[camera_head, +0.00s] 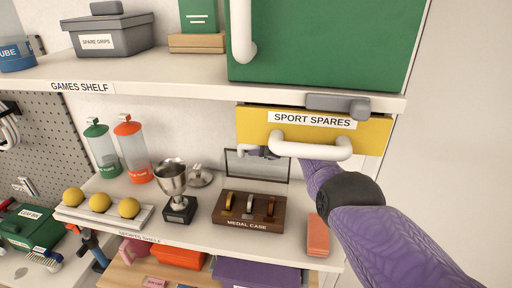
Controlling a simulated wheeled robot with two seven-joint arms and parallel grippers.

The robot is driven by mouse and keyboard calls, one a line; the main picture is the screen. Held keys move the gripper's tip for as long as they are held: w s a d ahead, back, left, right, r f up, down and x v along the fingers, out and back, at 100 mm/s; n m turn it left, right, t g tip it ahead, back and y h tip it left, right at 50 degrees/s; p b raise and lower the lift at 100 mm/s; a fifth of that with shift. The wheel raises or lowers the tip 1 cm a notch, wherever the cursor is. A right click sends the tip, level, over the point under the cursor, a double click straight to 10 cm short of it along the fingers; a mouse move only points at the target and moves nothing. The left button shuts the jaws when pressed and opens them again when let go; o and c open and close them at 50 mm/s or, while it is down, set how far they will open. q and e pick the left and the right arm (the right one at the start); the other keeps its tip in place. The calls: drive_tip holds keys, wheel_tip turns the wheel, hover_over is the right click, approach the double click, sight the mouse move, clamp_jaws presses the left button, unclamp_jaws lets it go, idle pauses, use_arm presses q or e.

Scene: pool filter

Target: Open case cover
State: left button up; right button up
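The medal case (250,225) is a brown base on the sports shelf, holding three medals in a row. Its clear, dark-framed cover (286,168) stands up along the back of the base, tilted well away from it. My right arm reaches in from the lower right, and its gripper (257,153) is at the cover's upper edge, under the yellow drawer. The drawer handle and drawer hide much of the gripper. I cannot tell whether its fingers touch or hold the cover. My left gripper is not in view.
The yellow "SPORT SPARES" drawer (250,125) with its white handle (310,149) hangs close above the case. A trophy (173,185) stands left of the case, and an orange block (318,237) lies to its right. Yellow balls (100,202) sit farther left.

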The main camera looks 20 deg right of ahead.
drive_tip(key=shift+o, duration=0.7)
drive_tip(key=shift+r+p, duration=0.15)
drive_tip(key=shift+p, duration=0.25)
drive_tip(key=s+d+p, duration=0.5)
drive_tip(key=s+p, duration=0.2)
drive_tip(key=s, duration=0.5)
drive_tip(key=shift+r, duration=0.15)
